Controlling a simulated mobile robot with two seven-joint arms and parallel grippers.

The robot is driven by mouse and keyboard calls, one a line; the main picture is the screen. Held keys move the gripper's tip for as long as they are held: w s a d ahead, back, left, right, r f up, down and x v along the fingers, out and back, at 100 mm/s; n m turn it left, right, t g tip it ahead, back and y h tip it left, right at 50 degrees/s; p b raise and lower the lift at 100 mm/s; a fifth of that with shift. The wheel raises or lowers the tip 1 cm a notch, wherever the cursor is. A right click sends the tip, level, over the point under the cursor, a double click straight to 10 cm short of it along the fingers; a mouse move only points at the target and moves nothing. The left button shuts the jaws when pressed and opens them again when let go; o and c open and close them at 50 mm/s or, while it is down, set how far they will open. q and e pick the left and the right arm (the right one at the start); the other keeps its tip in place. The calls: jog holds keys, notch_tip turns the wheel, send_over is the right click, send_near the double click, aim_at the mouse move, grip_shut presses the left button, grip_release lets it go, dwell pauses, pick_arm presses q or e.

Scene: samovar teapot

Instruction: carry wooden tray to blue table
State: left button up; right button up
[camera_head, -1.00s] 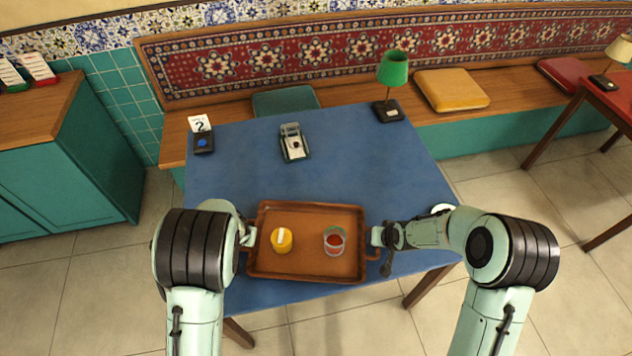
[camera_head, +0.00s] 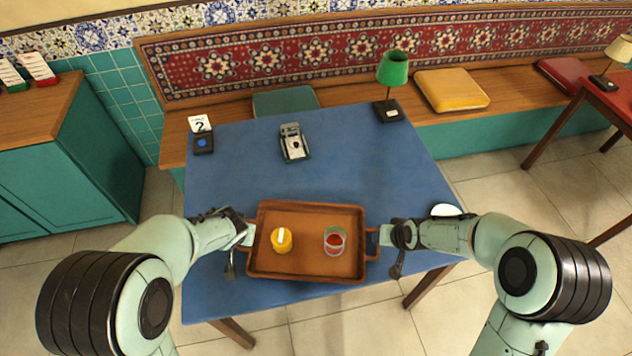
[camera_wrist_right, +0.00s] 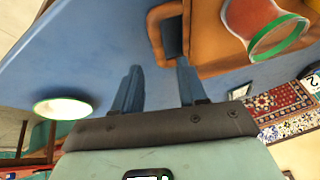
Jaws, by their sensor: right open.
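The wooden tray (camera_head: 305,272) lies flat on the near part of the blue table (camera_head: 320,165). A yellow cup (camera_head: 281,240) and a glass of red drink (camera_head: 334,241) stand in it. My left gripper (camera_head: 248,233) is beside the tray's left end; its finger spacing is too small to tell. My right gripper (camera_head: 381,234) is beside the right handle, open and apart from it. In the right wrist view the open fingers (camera_wrist_right: 158,85) have a gap between them, with the tray handle (camera_wrist_right: 168,38) just beyond.
A white round dish (camera_head: 446,210) is at the table's right edge, close to my right arm. The middle of the table is clear.

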jog(key=v, duration=0.6)
jog(key=shift+f, duration=0.1)
dwell(0.3)
